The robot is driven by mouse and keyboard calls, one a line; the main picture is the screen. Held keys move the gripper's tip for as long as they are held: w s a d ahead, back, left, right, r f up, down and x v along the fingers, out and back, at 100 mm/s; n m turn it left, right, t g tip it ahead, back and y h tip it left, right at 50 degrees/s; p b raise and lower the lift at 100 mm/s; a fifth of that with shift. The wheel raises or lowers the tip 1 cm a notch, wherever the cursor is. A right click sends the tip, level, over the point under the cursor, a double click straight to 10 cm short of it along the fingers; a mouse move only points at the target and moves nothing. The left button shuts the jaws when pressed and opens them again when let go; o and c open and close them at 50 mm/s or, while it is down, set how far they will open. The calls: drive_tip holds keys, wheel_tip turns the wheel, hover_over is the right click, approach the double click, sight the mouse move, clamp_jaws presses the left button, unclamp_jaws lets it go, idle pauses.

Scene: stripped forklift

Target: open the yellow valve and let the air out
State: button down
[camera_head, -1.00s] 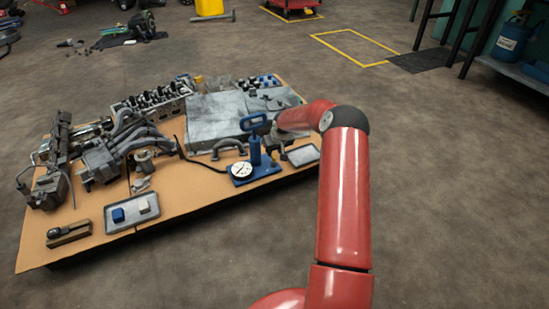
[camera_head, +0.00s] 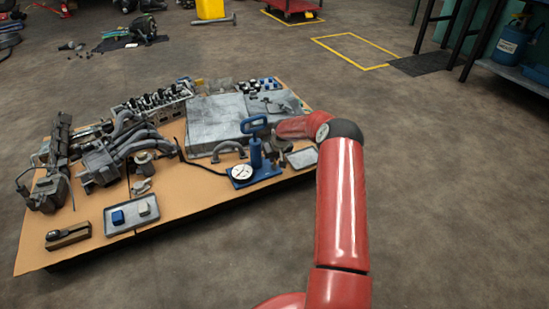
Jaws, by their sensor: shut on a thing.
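A blue hand pump (camera_head: 255,153) with a loop handle stands upright on a blue base near the right part of the table. A round white gauge (camera_head: 242,172) sits on the left of that base. I cannot make out the yellow valve in this view. My gripper (camera_head: 281,149), small and dark, points down just right of the pump, under the end of my red arm. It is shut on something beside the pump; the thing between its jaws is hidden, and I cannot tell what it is.
A grey tray (camera_head: 302,158) lies right of the gripper. A curved grey handle (camera_head: 229,149) and a large grey panel (camera_head: 216,125) lie close behind the pump. A black hose (camera_head: 198,166) runs left.

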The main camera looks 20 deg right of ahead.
drive_tip(key=shift+n, duration=0.5)
drive_tip(key=c, duration=1.5)
unclamp_jaws()
drive_tip(key=p+v, duration=0.1)
drive_tip(key=v, duration=0.6)
drive_tip(key=shift+s+d+r, duration=0.15)
drive_tip(key=shift+s+r, duration=0.05)
drive_tip(key=shift+r, duration=0.15)
